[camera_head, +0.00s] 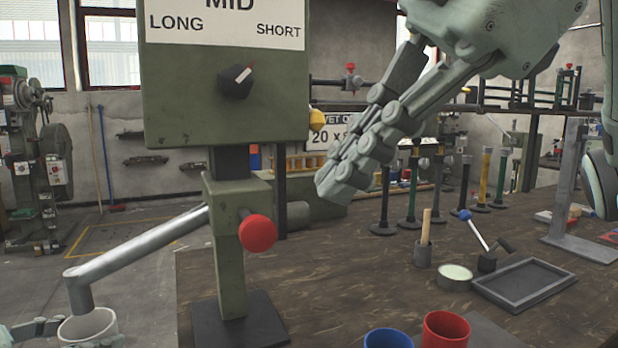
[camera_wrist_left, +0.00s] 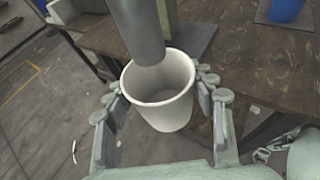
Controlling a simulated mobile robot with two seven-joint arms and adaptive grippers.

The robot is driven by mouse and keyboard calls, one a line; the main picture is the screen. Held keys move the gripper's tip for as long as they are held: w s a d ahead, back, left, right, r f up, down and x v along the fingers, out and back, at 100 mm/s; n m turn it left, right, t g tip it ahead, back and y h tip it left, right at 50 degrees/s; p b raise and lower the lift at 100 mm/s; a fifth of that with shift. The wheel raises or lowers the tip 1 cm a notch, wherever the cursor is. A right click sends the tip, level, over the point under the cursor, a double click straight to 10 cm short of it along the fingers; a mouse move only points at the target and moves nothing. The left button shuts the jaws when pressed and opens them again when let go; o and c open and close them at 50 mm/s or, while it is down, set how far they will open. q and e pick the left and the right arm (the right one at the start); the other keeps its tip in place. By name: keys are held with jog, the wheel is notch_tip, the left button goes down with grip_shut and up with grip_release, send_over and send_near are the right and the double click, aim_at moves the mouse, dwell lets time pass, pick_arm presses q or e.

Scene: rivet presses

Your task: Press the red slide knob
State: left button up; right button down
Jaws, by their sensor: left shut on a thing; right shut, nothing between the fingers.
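The red slide knob (camera_head: 258,233) sticks out from the right side of the green press column (camera_head: 230,262). My right gripper (camera_head: 340,188) is shut and empty, above and to the right of the knob and apart from it in the picture. My left gripper (camera_wrist_left: 160,98) is shut on a white cup (camera_wrist_left: 158,108), with a finger on each side of it. The cup is upright under the end of the grey spout (camera_wrist_left: 138,28). In the head view, the cup (camera_head: 88,326) shows at the lower left, and my left gripper is mostly cut off.
A sign box with a black dial (camera_head: 236,81) tops the press. A blue cup (camera_head: 388,338) and a red cup (camera_head: 445,330) stand at the wooden table's front. A dark tray (camera_head: 523,284), a small pot (camera_head: 454,276) and a blue-knobbed lever (camera_head: 478,232) are farther right.

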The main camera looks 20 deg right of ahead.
aim_at(275, 224)
jog(key=shift+w+a+f, duration=0.5)
jog(key=shift+w+f, duration=0.6)
jog(key=shift+w, duration=0.2)
jog(key=shift+w+a+f, duration=0.55)
jog(key=shift+w+f, duration=0.6)
jog(key=shift+w, duration=0.2)
jog(key=shift+w+a+f, duration=0.5)
jog(key=shift+w+f, duration=0.6)
jog(key=shift+w, duration=0.2)
